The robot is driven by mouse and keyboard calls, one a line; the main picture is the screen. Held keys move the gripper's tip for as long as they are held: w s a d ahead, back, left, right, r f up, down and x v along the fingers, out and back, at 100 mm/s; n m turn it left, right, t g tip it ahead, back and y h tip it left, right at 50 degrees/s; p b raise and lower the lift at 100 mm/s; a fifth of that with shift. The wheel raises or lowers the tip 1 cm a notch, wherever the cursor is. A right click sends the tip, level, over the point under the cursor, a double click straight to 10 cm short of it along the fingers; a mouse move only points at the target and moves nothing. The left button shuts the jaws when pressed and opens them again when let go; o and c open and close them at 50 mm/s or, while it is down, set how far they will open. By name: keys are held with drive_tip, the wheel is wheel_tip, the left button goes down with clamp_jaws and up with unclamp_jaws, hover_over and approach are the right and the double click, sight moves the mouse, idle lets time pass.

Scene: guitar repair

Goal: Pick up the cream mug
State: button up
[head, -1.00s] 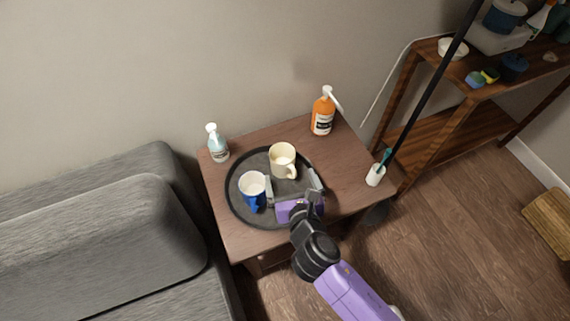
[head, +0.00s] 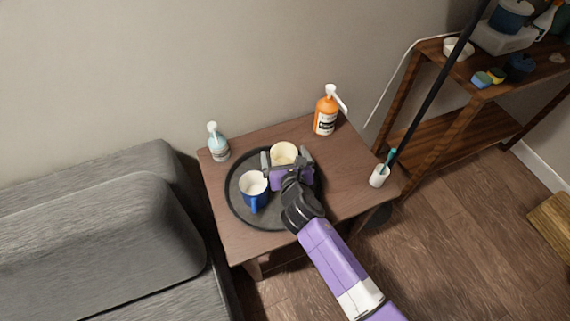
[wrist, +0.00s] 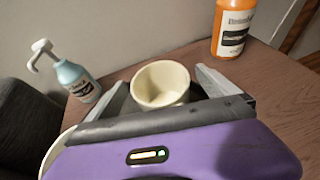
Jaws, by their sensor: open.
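The cream mug (head: 284,152) stands upright at the back of a dark round tray (head: 233,207) on a small wooden table. In the wrist view the cream mug (wrist: 160,84) sits between the two fingers, and its lower part is hidden behind my gripper. My gripper (head: 286,160) is open, with one finger on each side of the mug. I cannot tell whether either finger touches it. The fingers also show in the wrist view (wrist: 165,90). The mug's handle is hidden from view.
A blue mug (head: 254,190) with a pale inside stands on the tray, left of my gripper. A pale blue pump bottle (head: 218,145) and an orange pump bottle (head: 325,115) stand at the table's back. A white cup with a teal brush (head: 379,177) stands at the right edge.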

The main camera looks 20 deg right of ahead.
drive_tip(key=shift+w, duration=0.1)
drive_tip(key=c, duration=1.8)
drive_tip(key=shift+c, duration=1)
drive_tip(key=shift+r, duration=0.25)
